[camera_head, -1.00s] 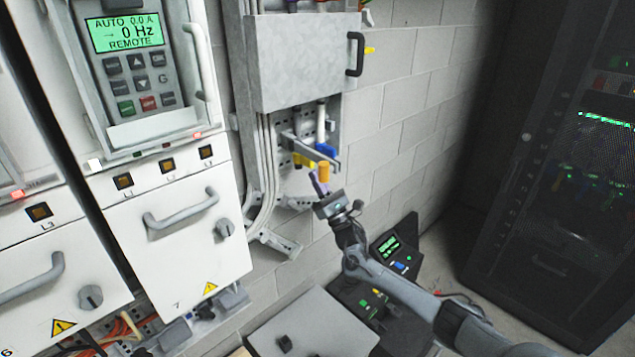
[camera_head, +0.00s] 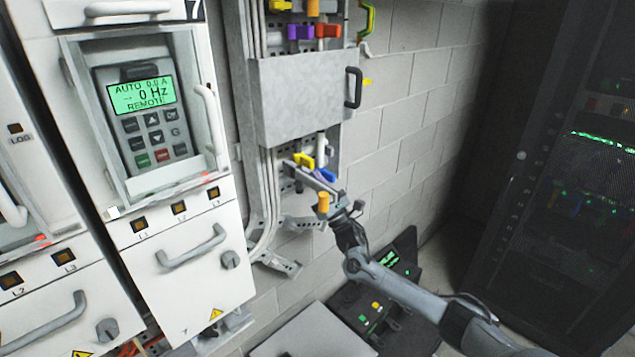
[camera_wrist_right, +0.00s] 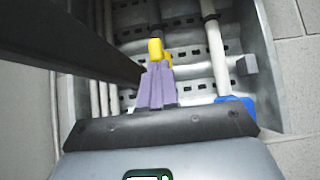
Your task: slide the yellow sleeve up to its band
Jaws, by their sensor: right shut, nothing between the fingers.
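The yellow sleeve (camera_head: 304,160) sits on a thin upright line below the grey box, above the blue sleeve (camera_head: 327,175). In the right wrist view the yellow sleeve (camera_wrist_right: 155,48) shows just beyond my fingertips, with a dark band (camera_wrist_right: 155,28) a little above it. I cannot tell whether sleeve and band touch. My right gripper (camera_head: 321,178) has purple fingers, shut and empty; in the wrist view the fingertips (camera_wrist_right: 157,70) overlap the sleeve's lower edge, and contact is unclear. The bracket bar partly hides the fingers in the head view. My left gripper is not in view.
The grey box (camera_head: 305,100) with a black handle hangs above. Drive cabinets stand left; a dark rack (camera_head: 560,180) stands right.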

